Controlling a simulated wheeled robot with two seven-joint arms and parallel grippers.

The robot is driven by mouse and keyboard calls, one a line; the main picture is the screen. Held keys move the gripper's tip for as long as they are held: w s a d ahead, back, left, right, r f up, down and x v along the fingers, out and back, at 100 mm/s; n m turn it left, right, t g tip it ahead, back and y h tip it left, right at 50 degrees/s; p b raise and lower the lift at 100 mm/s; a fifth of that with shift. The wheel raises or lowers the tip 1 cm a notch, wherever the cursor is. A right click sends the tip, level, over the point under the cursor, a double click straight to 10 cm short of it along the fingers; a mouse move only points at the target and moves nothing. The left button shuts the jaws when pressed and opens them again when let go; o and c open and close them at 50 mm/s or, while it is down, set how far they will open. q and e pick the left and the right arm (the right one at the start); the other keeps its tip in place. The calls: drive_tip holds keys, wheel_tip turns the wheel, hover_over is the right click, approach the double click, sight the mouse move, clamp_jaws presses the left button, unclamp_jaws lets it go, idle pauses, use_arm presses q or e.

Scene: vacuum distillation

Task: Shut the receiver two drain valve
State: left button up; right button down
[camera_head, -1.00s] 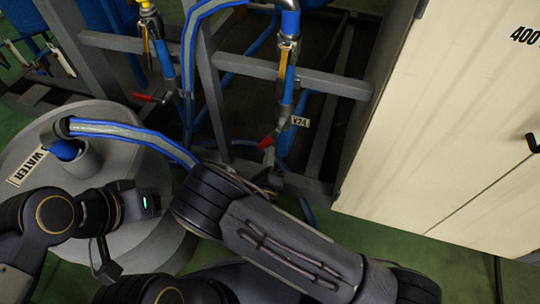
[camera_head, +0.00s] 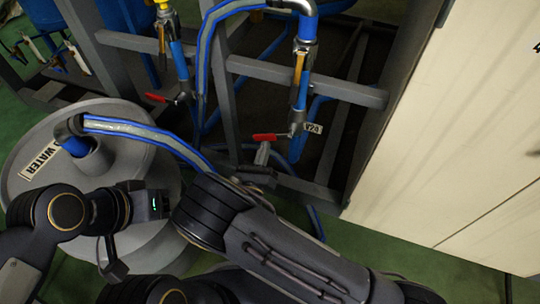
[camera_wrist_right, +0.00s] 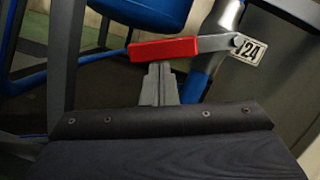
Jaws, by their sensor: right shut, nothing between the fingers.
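The valve tagged V24 (camera_head: 313,128) has a lever with a red grip (camera_head: 270,137) on a vertical blue pipe. The lever points left and lies nearly level; it also shows in the right wrist view (camera_wrist_right: 165,49). My right gripper (camera_head: 263,151) is shut and empty, its tips right at the underside of the red grip, seemingly touching it. The closed fingers also show in the right wrist view (camera_wrist_right: 158,82). My left arm shows at the left, but its gripper is not visible. No label in view names receiver two.
A second valve with a red lever (camera_head: 158,98) is on the pipe to the left. Grey frame bars (camera_head: 310,79) cross behind the pipes. A grey drum lid marked WATER (camera_head: 30,130) is at left, with a blue-grey hose (camera_head: 135,129). A cream cabinet (camera_head: 450,130) stands at right.

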drive_tip(key=shift+w+a+r+m+h, duration=0.1)
drive_tip(key=shift+a+r+m+h, duration=0.2)
drive_tip(key=shift+m, duration=0.25)
drive_tip(key=shift+w+a+r+m+h, duration=0.15)
drive_tip(key=shift+r+m, duration=0.2)
drive_tip(key=shift+m, duration=0.2)
use_arm(q)
drive_tip(key=shift+r+p, duration=0.85)
drive_tip(key=shift+r, duration=0.05)
use_arm(e)
drive_tip(key=shift+a+r, duration=0.25)
drive_tip(key=shift+r, duration=0.25)
drive_tip(key=shift+a+r, duration=0.25)
drive_tip(key=shift+r, duration=0.2)
